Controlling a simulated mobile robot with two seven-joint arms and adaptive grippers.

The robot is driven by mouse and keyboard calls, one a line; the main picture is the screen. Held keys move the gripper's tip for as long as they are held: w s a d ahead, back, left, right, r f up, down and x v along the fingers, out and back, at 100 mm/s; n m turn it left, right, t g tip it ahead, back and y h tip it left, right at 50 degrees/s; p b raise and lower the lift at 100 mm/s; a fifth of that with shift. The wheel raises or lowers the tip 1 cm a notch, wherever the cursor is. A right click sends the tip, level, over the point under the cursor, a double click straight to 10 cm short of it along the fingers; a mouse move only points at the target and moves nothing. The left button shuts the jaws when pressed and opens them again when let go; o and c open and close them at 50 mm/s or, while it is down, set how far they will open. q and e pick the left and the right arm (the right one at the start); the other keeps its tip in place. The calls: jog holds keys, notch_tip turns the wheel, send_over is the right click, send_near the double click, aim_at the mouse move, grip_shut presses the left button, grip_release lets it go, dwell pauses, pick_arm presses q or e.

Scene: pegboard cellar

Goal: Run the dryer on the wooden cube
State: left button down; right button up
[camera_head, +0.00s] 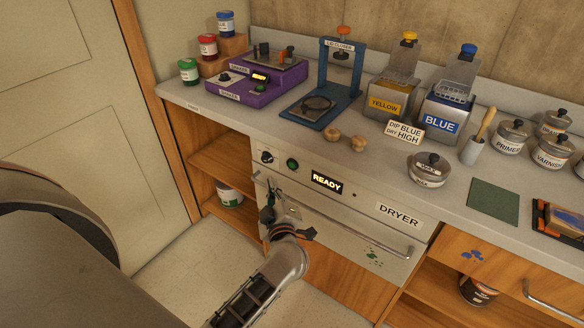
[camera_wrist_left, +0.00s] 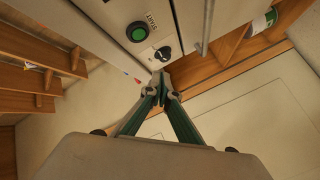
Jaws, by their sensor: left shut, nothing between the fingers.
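The dryer (camera_head: 335,232) is built in under the counter, its front door closed and its display (camera_head: 327,182) reading READY. A green button (camera_head: 292,164) and a black knob (camera_head: 267,157) sit left of the display. In the left wrist view the green button (camera_wrist_left: 137,32) and knob (camera_wrist_left: 162,53) lie beyond the fingertips. My left gripper (camera_head: 270,192) is shut and empty, in front of the dryer's left side, below the knob; its fingers (camera_wrist_left: 161,82) also show in the wrist view. I cannot make out a wooden cube; the dryer's inside is hidden. My right gripper is not in view.
A long bar handle (camera_head: 345,222) crosses the dryer door near my gripper. On the counter (camera_head: 250,131) stand a purple shaker (camera_head: 240,92), a blue lid closer (camera_head: 322,105), yellow and blue dip tanks, two small wooden pieces (camera_head: 345,140) and several lidded pots. Open shelves flank the dryer.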

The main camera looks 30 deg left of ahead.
aim_at(292, 165)
pick_arm(q)
jog(key=w+b, duration=0.1)
jog(key=w, duration=0.5)
jog(key=shift+w+d, duration=0.15)
jog(key=shift+d, duration=0.1)
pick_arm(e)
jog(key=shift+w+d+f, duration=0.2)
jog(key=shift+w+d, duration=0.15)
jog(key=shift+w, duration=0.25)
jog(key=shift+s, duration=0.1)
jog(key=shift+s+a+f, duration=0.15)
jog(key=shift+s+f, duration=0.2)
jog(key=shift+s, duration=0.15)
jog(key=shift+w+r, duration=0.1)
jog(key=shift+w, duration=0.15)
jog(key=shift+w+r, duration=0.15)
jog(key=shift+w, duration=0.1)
